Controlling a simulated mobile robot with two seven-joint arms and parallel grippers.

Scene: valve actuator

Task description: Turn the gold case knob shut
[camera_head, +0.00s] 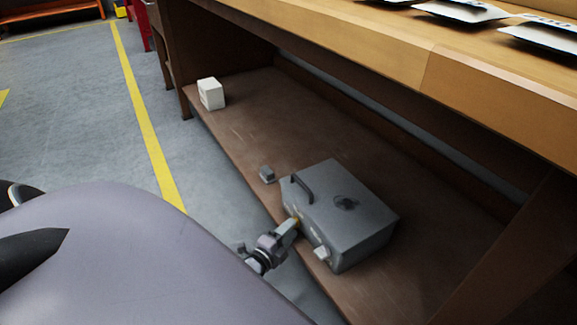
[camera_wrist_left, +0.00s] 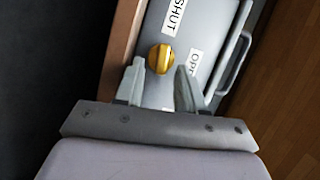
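The grey metal case (camera_head: 345,220) sits on the lower brown shelf, with a dark handle (camera_head: 302,187) on it. Its gold knob (camera_head: 297,218) is on the face toward my arm and is mostly hidden in the head view. In the left wrist view the gold knob (camera_wrist_left: 160,58) lies just beyond and between my fingertips. A SHUT label (camera_wrist_left: 178,15) is above it and a partly hidden OPEN label (camera_wrist_left: 194,66) to its right. My left gripper (camera_head: 292,226) is open, its fingers apart (camera_wrist_left: 160,76), with no clear contact on the knob. My right gripper is not in view.
The wooden tabletop (camera_head: 400,50) overhangs the shelf. Open floor (camera_head: 70,120) lies left.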

